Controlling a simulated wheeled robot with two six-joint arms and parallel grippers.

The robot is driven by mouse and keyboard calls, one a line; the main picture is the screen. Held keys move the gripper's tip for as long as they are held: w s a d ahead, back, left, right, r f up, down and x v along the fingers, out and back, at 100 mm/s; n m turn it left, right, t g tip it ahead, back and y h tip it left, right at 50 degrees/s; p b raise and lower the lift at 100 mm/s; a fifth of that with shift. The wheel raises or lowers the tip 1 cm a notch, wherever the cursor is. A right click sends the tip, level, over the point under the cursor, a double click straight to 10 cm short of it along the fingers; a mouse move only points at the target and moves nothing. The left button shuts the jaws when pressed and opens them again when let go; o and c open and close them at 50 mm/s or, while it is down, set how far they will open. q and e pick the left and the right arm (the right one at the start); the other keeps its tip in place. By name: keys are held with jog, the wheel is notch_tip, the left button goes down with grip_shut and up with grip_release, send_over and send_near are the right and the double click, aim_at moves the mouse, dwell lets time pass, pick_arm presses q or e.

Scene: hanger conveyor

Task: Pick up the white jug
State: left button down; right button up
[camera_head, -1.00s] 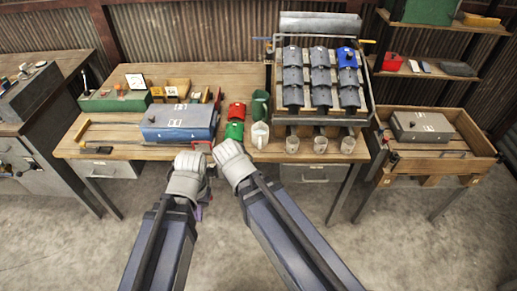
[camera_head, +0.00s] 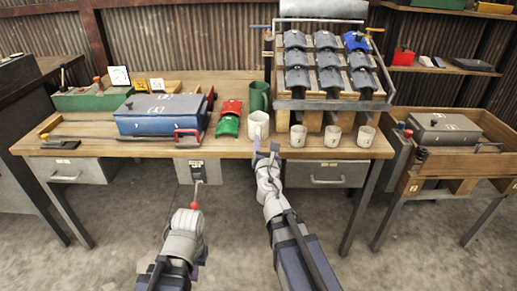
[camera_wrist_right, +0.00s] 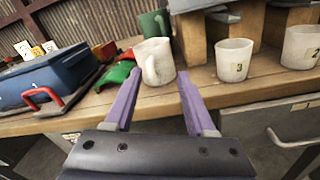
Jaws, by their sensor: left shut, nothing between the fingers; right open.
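The white jug (camera_head: 258,125) stands upright at the front edge of the workbench, right of the red and green pieces. In the right wrist view the jug (camera_wrist_right: 158,62) has its handle on the left side. My right gripper (camera_head: 267,150) is open and empty. Its two purple fingers (camera_wrist_right: 157,88) point at the jug from the front, with the jug just beyond and between the tips. I cannot tell whether they touch. My left gripper (camera_head: 188,216) is low in front of the bench, shut and away from the jug; its fingertips are hard to make out.
A green jug (camera_head: 259,96) stands behind the white one. Three pale cups (camera_head: 333,136) stand to the right under the rack (camera_head: 330,105). A blue toolbox (camera_head: 162,114) is left, beyond the red and green pieces (camera_head: 229,118). Drawers (camera_head: 326,174) hang below the benchtop.

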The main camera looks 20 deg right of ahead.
aim_at(259, 131)
jog(key=shift+w+a+f+n+t+y+b, duration=0.15)
jog(key=shift+f+n+y+b, duration=0.15)
jog(key=shift+f+n, duration=0.3)
jog(key=shift+w+a+f+n+t+y+b, duration=0.15)
jog(key=shift+f+n+y+b, duration=0.2)
jog(key=shift+n, duration=0.45)
jog(key=shift+w+d+r+p, duration=0.1)
jog(key=shift+w+r+p, duration=0.1)
jog(key=shift+w, duration=1.1)
jog(key=shift+w+d+r+p, duration=0.1)
jog(key=shift+w+d+p, duration=0.05)
jog(key=shift+w, duration=1.2)
jog(key=shift+w+d+r+p, duration=0.1)
jog(key=shift+w+p, duration=0.1)
jog(key=shift+w, duration=1.1)
jog(key=shift+s, duration=0.1)
grip_shut()
